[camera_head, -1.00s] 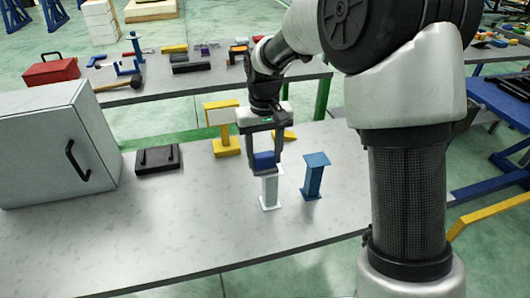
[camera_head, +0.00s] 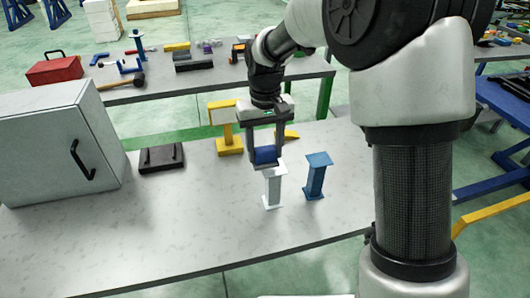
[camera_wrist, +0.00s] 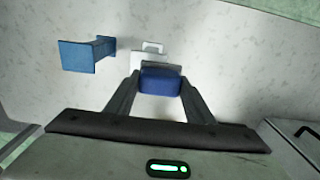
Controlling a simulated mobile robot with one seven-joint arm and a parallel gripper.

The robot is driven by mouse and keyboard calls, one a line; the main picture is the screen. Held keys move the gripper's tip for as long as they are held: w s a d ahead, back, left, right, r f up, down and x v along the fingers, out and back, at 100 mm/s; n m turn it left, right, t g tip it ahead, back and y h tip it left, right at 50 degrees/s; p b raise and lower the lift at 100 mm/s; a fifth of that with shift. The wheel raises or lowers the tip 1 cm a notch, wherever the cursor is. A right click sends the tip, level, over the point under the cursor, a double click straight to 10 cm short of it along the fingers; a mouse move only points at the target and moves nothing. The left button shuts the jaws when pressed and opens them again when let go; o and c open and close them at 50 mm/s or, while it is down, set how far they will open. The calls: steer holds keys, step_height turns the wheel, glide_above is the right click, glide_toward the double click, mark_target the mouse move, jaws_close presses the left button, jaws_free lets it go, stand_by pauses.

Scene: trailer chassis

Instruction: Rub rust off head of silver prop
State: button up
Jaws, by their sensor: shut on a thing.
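The silver prop (camera_head: 272,190) stands upright on the bench, a pale post with a flat head and foot. My gripper (camera_head: 265,160) is shut on a blue block (camera_head: 266,154) and holds it at the silver prop's head. The block hides part of the head; I cannot tell whether they touch, and no rust can be made out. In the wrist view the block (camera_wrist: 161,80) sits between the fingers, with the silver prop (camera_wrist: 150,58) partly behind it. A blue prop (camera_head: 316,178) stands to the right of the silver one.
A black flat case with a handle (camera_head: 161,158) and a grey cabinet (camera_head: 60,145) are on the left of the bench (camera_head: 130,235). The front of the bench is clear. Behind is a second table with tools.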

steer(key=shift+d+r, duration=0.3)
steer(key=shift+r, duration=0.35)
steer(key=shift+r+p, duration=2)
steer(key=shift+r, duration=0.35)
steer(key=shift+f, duration=0.2)
